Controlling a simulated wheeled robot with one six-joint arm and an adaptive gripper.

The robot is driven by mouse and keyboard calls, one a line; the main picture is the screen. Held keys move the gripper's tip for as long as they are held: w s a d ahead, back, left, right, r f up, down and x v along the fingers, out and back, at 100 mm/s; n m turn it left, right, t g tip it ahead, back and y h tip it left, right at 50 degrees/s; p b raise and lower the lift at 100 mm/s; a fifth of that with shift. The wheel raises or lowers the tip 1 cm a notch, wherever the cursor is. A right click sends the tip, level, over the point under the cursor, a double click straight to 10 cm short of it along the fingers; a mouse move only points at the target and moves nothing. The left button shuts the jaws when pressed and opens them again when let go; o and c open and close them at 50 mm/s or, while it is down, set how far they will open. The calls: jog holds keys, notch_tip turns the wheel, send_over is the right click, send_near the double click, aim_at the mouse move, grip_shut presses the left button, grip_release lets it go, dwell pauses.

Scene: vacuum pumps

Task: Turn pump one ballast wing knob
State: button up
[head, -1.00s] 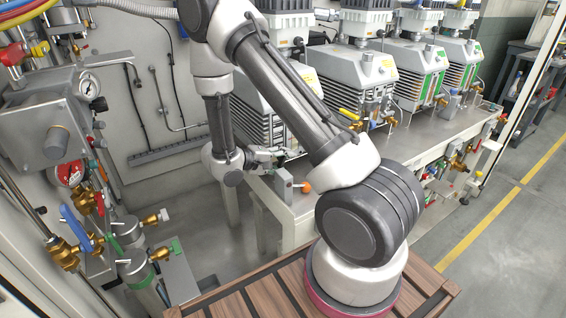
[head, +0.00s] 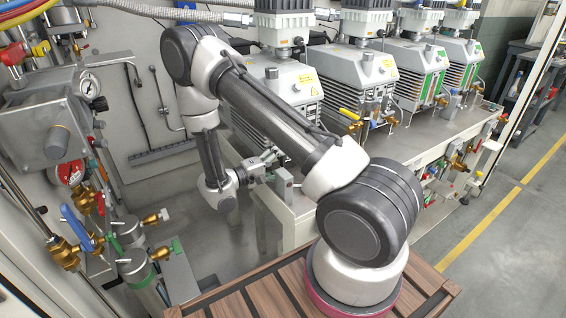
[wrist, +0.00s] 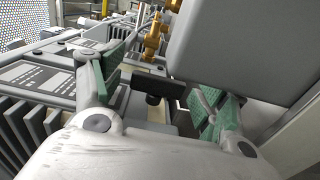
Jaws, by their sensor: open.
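Pump one (head: 290,88), a pale grey finned pump, stands nearest on the left of the bench in the head view, partly behind my arm. My gripper (head: 267,160) is low at its front left side. In the wrist view my gripper (wrist: 158,90) is open, with green pads on both fingers. A small black knob-like part (wrist: 153,99) shows in the gap between the fingers, beyond the palm. It may be the ballast wing knob; its wings are not clear. I cannot tell whether either pad touches it. The finned pump side (wrist: 35,120) is left of the fingers.
A large grey box-like body (wrist: 240,45) fills the wrist view's upper right, close to the right finger. More pumps (head: 355,75) stand along the bench (head: 420,130). A valve panel with gauges (head: 50,125) is on the left. Open floor (head: 510,240) lies at right.

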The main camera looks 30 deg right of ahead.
jog(key=shift+a, duration=0.6)
jog(key=shift+a, duration=0.1)
jog(key=a, duration=0.5)
jog(key=shift+s+a, duration=0.15)
jog(key=shift+a, duration=0.25)
dwell(0.3)
